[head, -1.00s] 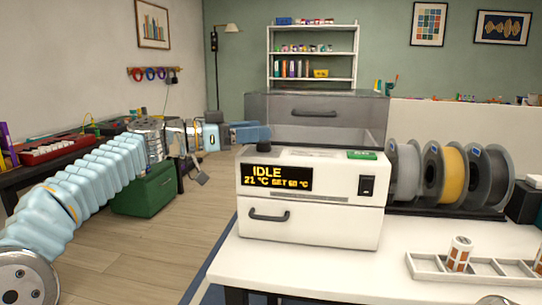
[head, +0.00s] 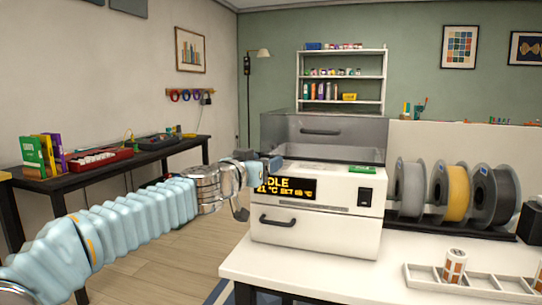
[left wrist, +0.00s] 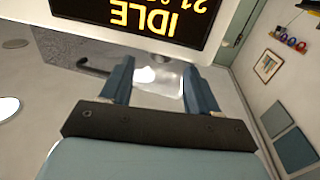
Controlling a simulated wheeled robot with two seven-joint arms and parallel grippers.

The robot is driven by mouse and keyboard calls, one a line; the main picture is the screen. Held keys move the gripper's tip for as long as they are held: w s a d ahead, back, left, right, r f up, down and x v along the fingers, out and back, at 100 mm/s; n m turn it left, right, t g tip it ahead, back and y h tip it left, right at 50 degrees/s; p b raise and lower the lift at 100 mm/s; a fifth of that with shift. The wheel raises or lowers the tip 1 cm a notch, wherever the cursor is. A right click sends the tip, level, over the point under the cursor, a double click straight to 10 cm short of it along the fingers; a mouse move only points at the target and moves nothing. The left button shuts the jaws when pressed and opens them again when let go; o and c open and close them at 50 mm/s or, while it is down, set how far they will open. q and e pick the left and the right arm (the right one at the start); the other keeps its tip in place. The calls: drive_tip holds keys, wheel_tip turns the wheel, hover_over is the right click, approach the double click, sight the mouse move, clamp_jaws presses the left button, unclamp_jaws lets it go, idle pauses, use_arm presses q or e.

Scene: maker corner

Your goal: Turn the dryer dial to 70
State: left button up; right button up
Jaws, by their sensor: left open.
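The white dryer (head: 345,238) stands on the near table. Its black display (head: 293,191) shows IDLE, 21 °C and a set value that looks like 60 °C, its left edge covered by my gripper. The display (left wrist: 140,18) is upside down at the top of the left wrist view. My left gripper (head: 272,164) is in front of the dryer's upper left corner. In the left wrist view its two blue fingers (left wrist: 157,82) are apart with nothing between them. The dark dial at that corner is hidden behind the gripper now. My right gripper is not in view.
Filament spools (head: 455,193) stand right of the dryer, and a compartment tray (head: 480,284) lies at the front right. A grey clear-walled box (head: 325,130) rises behind the dryer's top. A dark side bench (head: 110,171) stands left; the floor between is open.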

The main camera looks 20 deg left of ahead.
use_arm(q)
drive_tip(key=shift+p+x, duration=0.35)
drive_tip(key=shift+x, duration=1.65)
drive_tip(key=c, duration=1)
